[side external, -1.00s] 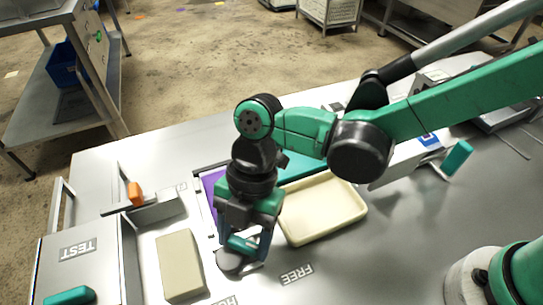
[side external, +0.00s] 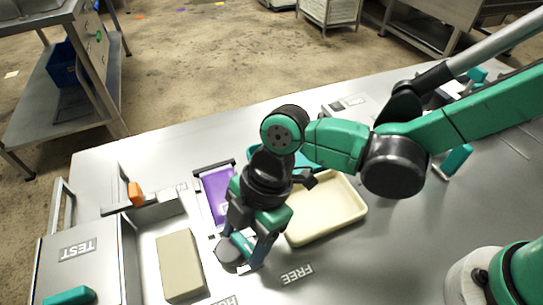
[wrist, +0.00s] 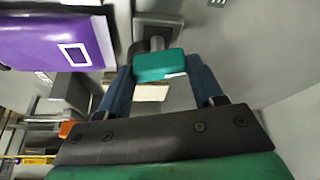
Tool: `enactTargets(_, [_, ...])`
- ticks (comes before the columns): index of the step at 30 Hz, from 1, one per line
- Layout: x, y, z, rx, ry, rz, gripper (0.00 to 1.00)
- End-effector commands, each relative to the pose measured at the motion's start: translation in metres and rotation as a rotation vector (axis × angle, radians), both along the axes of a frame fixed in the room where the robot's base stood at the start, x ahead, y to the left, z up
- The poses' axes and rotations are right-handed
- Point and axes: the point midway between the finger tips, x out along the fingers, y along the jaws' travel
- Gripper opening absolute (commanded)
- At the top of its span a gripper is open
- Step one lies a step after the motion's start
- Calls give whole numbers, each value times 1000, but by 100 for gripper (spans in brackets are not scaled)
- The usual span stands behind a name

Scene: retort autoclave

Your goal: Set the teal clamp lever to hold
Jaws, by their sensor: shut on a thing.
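The teal clamp lever's handle (side external: 241,246) sits over a dark round hub (side external: 229,254) near the table's front, in the side view. My gripper (side external: 250,252) points down over it, its fingers on either side of the handle. In the wrist view the teal handle (wrist: 160,66) lies between my two blue fingertips, with the grey mount behind it. My gripper is shut on it. A FREE label (side external: 298,274) lies to the right of the lever. A partly cut-off label (side external: 225,301), apparently HOLD, lies below it. Which label the lever points at cannot be told.
A purple pouch (side external: 216,192) lies in a frame behind the lever. A cream tray (side external: 350,232) is to the right, a beige block (side external: 179,262) to the left. The TEST box (side external: 80,249) and an orange-handled latch (side external: 135,193) are farther left.

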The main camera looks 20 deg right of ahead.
Motion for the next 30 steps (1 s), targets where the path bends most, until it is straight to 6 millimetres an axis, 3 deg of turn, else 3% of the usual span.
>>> enactTargets(30, [-4,1,0,-1,-2,-915,8])
